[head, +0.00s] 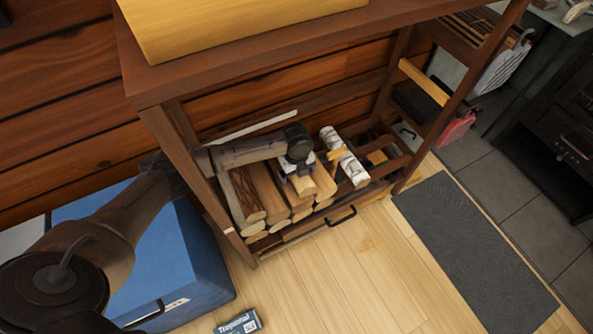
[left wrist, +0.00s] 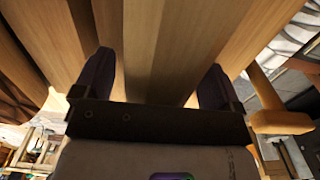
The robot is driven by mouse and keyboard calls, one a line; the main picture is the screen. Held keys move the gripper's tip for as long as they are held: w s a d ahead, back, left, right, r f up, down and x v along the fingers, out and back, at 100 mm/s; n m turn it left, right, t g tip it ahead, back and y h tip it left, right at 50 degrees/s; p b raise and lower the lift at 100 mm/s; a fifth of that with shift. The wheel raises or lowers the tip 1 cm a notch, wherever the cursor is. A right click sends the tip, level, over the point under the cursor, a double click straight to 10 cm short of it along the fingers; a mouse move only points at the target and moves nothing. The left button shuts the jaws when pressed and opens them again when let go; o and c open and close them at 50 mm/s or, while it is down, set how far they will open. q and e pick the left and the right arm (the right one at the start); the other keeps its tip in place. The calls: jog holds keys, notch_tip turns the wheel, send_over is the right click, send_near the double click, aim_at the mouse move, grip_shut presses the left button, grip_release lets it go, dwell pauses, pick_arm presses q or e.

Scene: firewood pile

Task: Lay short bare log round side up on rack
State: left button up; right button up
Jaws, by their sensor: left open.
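My left gripper (head: 301,172) reaches in from the left and points down at the pile of split logs on the rack (head: 292,228). A pale bare log (head: 303,187) lies under it, partly hidden by the gripper. In the left wrist view the two dark fingers (left wrist: 155,85) stand apart, with a pale wedge-faced log (left wrist: 150,45) between them. I cannot tell whether the fingers touch it. Other bare logs (head: 270,190) lie side by side to the left, and one (head: 323,180) lies to the right. My right gripper is not in view.
A white-barked birch log (head: 344,158) and a small tan wooden piece (head: 337,155) lie right of the gripper. The brown table top (head: 150,80) and rack posts enclose the pile.

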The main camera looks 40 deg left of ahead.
pick_arm(q)
notch_tip(320, 180, up, 12)
jog(key=p, duration=0.6)
jog(key=shift+r+p, duration=0.15)
jog(key=shift+p, duration=0.2)
